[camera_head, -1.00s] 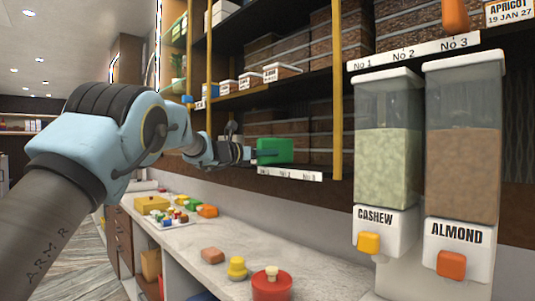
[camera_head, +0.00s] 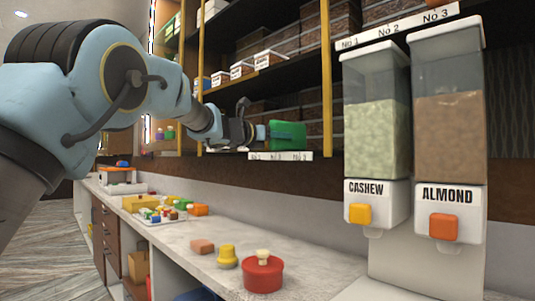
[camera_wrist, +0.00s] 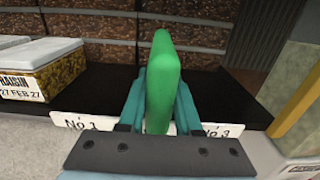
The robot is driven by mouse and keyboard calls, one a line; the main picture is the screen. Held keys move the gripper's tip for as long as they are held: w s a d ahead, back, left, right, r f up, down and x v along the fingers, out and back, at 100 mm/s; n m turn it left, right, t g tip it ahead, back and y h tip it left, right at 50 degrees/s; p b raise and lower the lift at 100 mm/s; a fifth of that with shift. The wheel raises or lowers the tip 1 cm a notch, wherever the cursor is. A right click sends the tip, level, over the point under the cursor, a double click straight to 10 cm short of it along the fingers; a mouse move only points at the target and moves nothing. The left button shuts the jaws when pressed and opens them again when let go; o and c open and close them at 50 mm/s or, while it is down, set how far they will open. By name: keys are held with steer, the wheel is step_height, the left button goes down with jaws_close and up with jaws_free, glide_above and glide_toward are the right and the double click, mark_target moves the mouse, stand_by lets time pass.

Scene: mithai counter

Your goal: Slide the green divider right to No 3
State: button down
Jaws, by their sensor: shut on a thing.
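The green divider (camera_head: 287,135) stands upright on the lower shelf behind a white label strip (camera_head: 280,156). My gripper (camera_head: 264,133) is shut on it from the left side in the head view. In the wrist view the divider (camera_wrist: 162,85) stands between the two teal fingers (camera_wrist: 160,110). The strip shows No 1 (camera_wrist: 80,123) left of the divider and No 3 (camera_wrist: 222,131) to its right. The divider and gripper hide the strip's middle in the wrist view.
A raisin box (camera_wrist: 45,68) stands left on the shelf. Dark shelf (camera_wrist: 225,95) lies clear right of the divider, up to a yellow post (camera_wrist: 297,100). Cashew (camera_head: 376,130) and almond (camera_head: 449,130) dispensers stand right. A red pot (camera_head: 262,275) is on the counter below.

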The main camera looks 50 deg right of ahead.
steer(key=s+b, duration=0.2)
steer(key=s, duration=0.2)
steer(key=s+b, duration=0.2)
steer(key=s, duration=0.2)
steer(key=shift+s+a+f, duration=0.1)
steer(key=shift+s+a, duration=0.1)
steer(key=shift+s, duration=0.1)
steer(key=c, duration=0.6)
jaws_free()
steer(key=shift+a, duration=0.1)
steer(key=a+b, duration=0.3)
steer(key=a, duration=0.7)
steer(key=shift+w+a, duration=0.3)
steer(key=shift+a, duration=0.05)
